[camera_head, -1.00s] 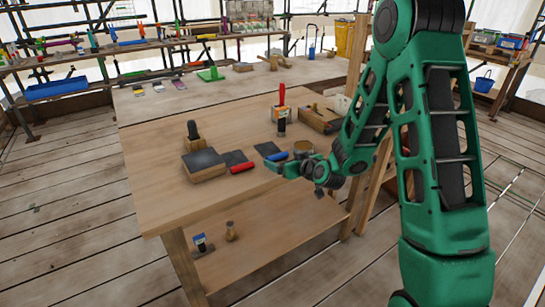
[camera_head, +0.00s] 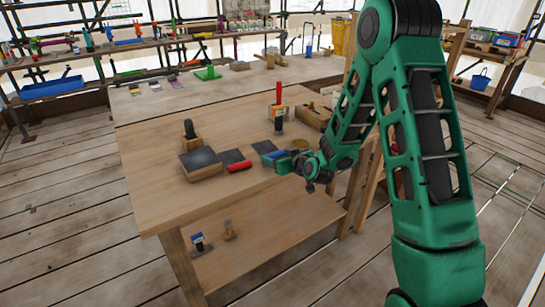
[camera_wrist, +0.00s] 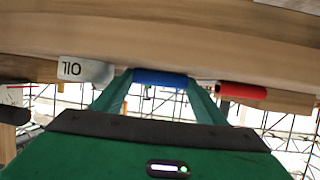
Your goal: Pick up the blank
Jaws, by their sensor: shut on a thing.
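My gripper (camera_head: 278,158) is at the right edge of the wooden workbench, low over its top. It is shut on a blue cylindrical piece (camera_head: 274,154), which looks like a handle. In the wrist view the blue piece (camera_wrist: 160,78) sits crosswise between my two green fingertips. A dark flat plate (camera_head: 264,147) lies beside it in the head view; I cannot tell whether they are joined. Whether the blue piece is clear of the bench top is too small to tell. No thing is plainly marked as the blank.
The workbench (camera_head: 150,185) also bears a red-handled piece (camera_head: 239,166), a dark-topped wooden block (camera_head: 201,164), an upright red-topped tool (camera_head: 279,105) and a round tan piece (camera_head: 299,145). The bench's left front is clear.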

